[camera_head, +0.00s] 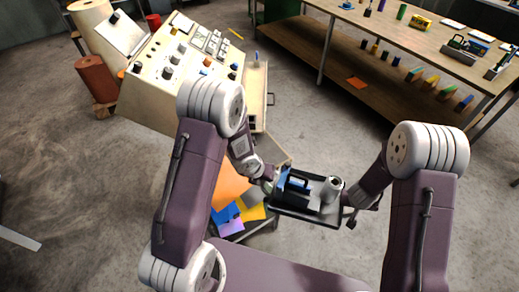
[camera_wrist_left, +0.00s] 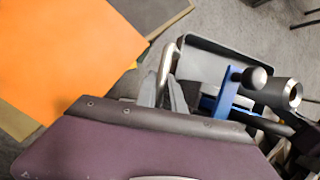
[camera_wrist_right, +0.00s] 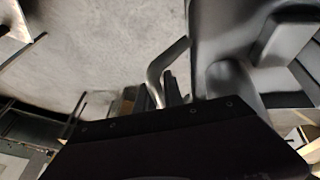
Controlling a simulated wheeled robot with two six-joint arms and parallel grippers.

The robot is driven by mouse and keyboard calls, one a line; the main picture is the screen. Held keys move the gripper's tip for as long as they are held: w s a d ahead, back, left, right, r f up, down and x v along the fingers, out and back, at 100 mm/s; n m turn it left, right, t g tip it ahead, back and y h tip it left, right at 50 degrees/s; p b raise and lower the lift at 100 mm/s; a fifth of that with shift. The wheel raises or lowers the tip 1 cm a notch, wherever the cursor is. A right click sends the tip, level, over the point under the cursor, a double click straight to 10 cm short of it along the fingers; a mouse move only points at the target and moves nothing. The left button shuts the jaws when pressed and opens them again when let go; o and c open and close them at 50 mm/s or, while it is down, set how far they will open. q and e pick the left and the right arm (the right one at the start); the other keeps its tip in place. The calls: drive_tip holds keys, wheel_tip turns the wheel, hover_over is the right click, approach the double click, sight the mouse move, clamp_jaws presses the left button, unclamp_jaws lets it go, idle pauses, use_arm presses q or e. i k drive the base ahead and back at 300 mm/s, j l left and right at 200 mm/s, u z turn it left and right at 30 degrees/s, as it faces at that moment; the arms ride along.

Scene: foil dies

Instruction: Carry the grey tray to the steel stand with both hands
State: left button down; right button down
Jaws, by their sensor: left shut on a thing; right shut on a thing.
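The grey tray (camera_head: 300,214) is held in front of me, above the floor, and looks roughly level. It carries a blue-handled tool (camera_head: 297,183), a grey cylindrical part (camera_head: 331,188) and dark pieces. My left gripper (camera_head: 269,178) is shut on the tray's left handle; the handle (camera_wrist_left: 166,62) shows between the fingers in the left wrist view. My right gripper (camera_head: 352,212) is at the tray's right end, shut on the bent handle (camera_wrist_right: 158,72) seen in the right wrist view. I cannot pick out the steel stand in these views.
A low shelf with orange, blue and yellow sheets (camera_head: 226,213) stands close to the tray's left. A beige control console (camera_head: 185,70) is beyond it. A long wooden bench (camera_head: 355,30) with tools stands at the back right. The floor (camera_head: 320,125) between them is clear.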

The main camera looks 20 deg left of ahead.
sight(229, 164)
drive_tip(key=i+j, duration=0.1)
drive_tip(key=j, duration=0.4)
drive_tip(key=j+u, duration=0.1)
drive_tip(key=j, duration=0.4)
drive_tip(key=i+j+u, duration=0.1)
drive_tip(key=j, duration=0.35)
drive_tip(key=i, duration=0.05)
